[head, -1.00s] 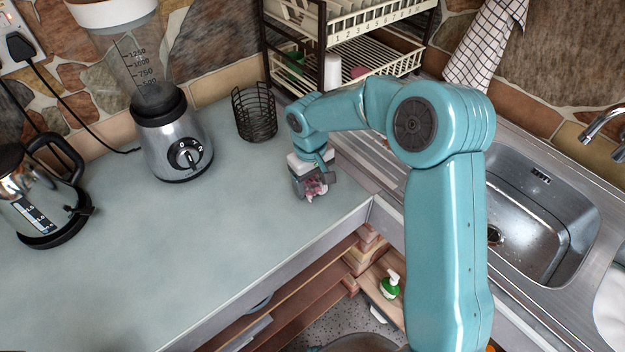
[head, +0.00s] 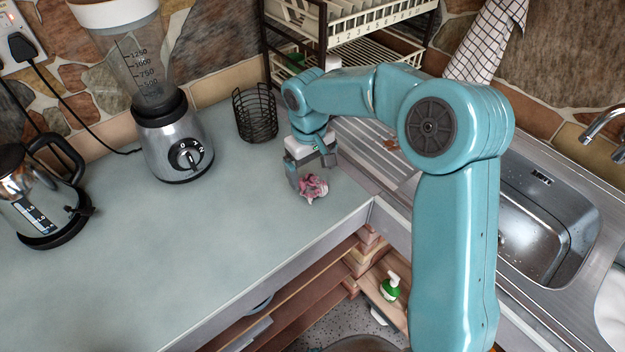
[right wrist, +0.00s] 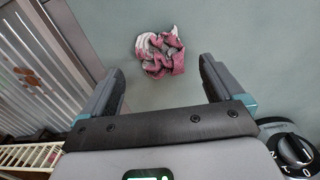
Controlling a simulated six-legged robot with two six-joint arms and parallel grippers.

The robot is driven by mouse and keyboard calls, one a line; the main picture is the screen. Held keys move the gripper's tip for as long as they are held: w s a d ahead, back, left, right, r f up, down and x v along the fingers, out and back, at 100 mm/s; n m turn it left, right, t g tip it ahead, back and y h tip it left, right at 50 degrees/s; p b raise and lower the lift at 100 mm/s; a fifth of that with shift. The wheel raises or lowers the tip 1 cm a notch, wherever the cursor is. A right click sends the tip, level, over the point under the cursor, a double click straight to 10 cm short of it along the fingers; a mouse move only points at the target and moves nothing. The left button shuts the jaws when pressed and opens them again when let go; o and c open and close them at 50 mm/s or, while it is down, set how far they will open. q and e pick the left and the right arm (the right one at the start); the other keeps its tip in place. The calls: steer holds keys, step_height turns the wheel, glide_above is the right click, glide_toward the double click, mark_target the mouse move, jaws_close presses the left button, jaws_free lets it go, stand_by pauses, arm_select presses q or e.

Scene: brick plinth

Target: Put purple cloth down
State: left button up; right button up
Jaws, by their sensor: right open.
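The purple cloth (head: 313,188) is a small crumpled pinkish-purple and white bundle. It lies on the grey-green countertop (head: 230,240) near the counter's corner by the sink. My right gripper (head: 310,178) is just above and behind it in the head view, with jaws open. In the right wrist view the cloth (right wrist: 160,52) lies beyond the two spread fingertips (right wrist: 162,80), with bare counter between, and neither finger touches it. My left gripper is not in view.
A black wire basket (head: 256,113) and a blender (head: 175,140) stand behind and left of the cloth. A kettle (head: 40,200) is at far left. The sink (head: 545,225) and a dish rack (head: 370,30) are to the right. The counter's front middle is clear.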

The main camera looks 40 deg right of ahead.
mark_target(311, 185)
step_height(311, 185, up, 7)
stand_by(0.3)
steer(key=shift+a+f, duration=0.1)
steer(key=shift+a, duration=0.05)
stand_by(0.3)
